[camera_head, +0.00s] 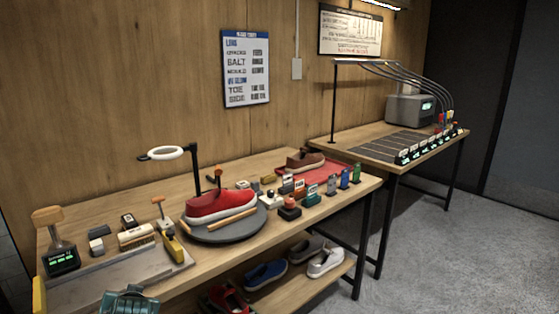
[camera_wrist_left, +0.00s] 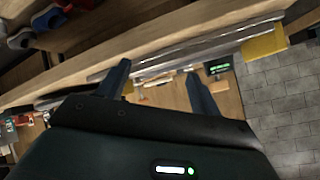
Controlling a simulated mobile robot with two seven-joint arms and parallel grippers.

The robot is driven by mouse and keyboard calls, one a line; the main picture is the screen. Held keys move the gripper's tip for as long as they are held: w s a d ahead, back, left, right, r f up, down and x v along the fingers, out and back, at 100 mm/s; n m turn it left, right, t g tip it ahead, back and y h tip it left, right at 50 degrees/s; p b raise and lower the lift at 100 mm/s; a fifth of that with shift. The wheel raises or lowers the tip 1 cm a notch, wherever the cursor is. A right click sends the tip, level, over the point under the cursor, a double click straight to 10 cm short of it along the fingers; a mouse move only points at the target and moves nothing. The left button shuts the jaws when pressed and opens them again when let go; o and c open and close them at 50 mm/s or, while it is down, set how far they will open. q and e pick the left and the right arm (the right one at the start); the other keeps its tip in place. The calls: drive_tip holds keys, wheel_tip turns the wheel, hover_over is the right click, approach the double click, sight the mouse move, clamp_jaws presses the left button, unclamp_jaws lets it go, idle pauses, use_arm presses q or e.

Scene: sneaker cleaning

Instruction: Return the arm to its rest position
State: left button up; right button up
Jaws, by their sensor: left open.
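My left gripper (camera_wrist_left: 158,85) shows in the left wrist view with its two dark fingers spread apart and nothing between them. It is near the front edge of the wooden workbench (camera_wrist_left: 150,42). In the head view, a dark teal mechanical part (camera_head: 130,302) at the bottom left edge appears to be part of my left arm; its fingers cannot be made out there. My right gripper is in neither view. A red sneaker (camera_head: 220,204) stands on a round grey turntable (camera_head: 228,232) on the workbench, apart from my arm.
A grey tray (camera_head: 120,272), brushes and a small green display (camera_head: 62,260) occupy the bench's left end. Small bottles and a brown shoe (camera_head: 305,160) on a red mat are farther right. Several shoes lie on the lower shelf (camera_head: 285,293). The floor (camera_head: 440,260) at right is clear.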

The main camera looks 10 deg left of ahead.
use_arm(q)
drive_tip(key=s+d+f+m+t+h, duration=0.2)
drive_tip(key=s+d+f+m+h, duration=0.15)
drive_tip(key=d, duration=0.45)
drive_tip(key=s+d+f+m+t+h, duration=0.1)
drive_tip(key=s+d+f+m+h, duration=0.15)
drive_tip(key=d+f, duration=0.35)
drive_tip(key=s+d+f+h, duration=0.2)
drive_tip(key=s+d+h, duration=0.3)
drive_tip(key=s+d, duration=0.7)
drive_tip(key=d, duration=0.3)
drive_tip(key=shift+s, duration=0.3)
